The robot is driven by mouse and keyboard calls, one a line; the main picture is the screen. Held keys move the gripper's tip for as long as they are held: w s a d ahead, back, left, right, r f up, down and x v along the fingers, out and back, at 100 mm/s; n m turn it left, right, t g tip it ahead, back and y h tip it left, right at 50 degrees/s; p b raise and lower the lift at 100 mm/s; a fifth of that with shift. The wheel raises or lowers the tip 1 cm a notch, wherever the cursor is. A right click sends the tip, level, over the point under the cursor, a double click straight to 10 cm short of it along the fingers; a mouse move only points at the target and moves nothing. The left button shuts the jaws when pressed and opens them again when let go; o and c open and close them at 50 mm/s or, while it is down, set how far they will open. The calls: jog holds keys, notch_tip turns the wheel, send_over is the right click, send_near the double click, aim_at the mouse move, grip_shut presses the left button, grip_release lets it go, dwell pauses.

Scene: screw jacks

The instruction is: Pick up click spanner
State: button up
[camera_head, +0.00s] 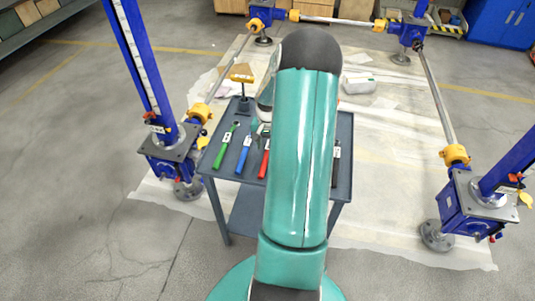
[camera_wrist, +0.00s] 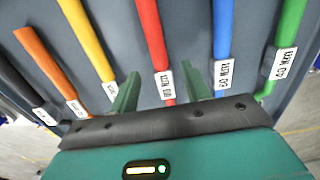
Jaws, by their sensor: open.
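Several torque spanners with coloured handles and white labels lie side by side on a grey trolley (camera_head: 342,132). In the head view I see green (camera_head: 221,152), blue (camera_head: 242,158), red (camera_head: 264,162) and black (camera_head: 336,165) ones; my arm covers the middle. The wrist view shows green (camera_wrist: 289,35), blue (camera_wrist: 222,30), red (camera_wrist: 152,40), yellow (camera_wrist: 85,38), orange (camera_wrist: 45,62) and black (camera_wrist: 20,90) handles. Which one is the click spanner is unclear. My gripper (camera_wrist: 160,88) is open and empty, its fingers either side of the red handle in the picture; contact cannot be told.
Blue screw jacks stand left (camera_head: 172,142) and right (camera_head: 478,205), joined by shafts (camera_head: 437,100). A white object (camera_head: 359,83) lies on the floor sheet behind. Floor at front left is clear.

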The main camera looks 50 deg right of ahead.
aim_at(267, 151)
notch_tip(267, 151, down, 4)
jog(key=shift+r, duration=0.25)
jog(key=shift+c, duration=0.5)
jog(key=shift+w, duration=0.1)
grip_shut()
jog(key=shift+r, duration=0.1)
